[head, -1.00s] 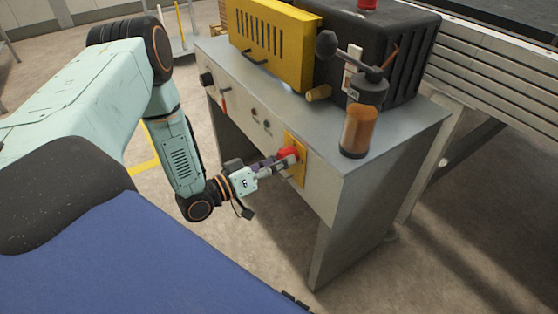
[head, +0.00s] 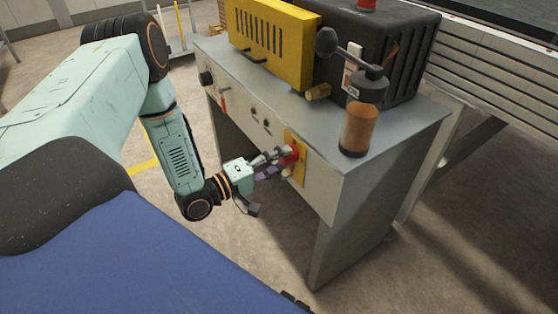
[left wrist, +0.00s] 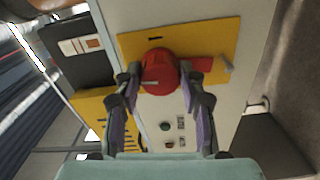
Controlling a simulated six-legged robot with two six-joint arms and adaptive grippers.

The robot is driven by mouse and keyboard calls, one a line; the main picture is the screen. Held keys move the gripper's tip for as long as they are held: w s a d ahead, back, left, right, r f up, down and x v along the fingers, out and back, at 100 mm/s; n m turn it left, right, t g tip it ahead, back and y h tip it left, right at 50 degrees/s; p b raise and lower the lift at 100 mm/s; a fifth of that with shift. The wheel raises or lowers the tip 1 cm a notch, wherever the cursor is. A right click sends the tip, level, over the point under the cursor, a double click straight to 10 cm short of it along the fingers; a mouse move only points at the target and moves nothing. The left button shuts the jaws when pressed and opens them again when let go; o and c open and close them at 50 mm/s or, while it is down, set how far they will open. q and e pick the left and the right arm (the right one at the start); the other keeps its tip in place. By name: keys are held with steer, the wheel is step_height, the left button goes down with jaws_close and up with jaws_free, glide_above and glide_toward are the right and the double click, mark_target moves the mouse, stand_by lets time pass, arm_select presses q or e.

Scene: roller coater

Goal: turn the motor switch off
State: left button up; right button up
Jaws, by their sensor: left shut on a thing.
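The motor switch is a round red knob (left wrist: 160,72) on a yellow plate (left wrist: 215,42) in the left wrist view. In the head view the red knob (head: 289,154) and its yellow plate (head: 299,170) sit on the front panel of the machine, near its right end. My left gripper (head: 281,157) reaches the knob from the left. In the left wrist view its two fingers (left wrist: 160,82) are on either side of the knob, shut on it. In the head view the fingers partly hide the knob. My right gripper is out of view.
The machine's grey top (head: 300,108) carries a yellow guard (head: 272,40), a black housing (head: 410,65) and an orange cylinder (head: 359,128). Small knobs (head: 260,119) sit on the panel left of the plate. Open floor lies in front of the machine.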

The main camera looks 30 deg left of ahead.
arm_select(q)
steer(key=shift+n, duration=0.9)
steer(key=o, duration=1.1)
steer(key=shift+o, duration=0.2)
steer(key=shift+s+a, duration=0.1)
steer(key=v, duration=1.1)
steer(key=shift+s, duration=0.4)
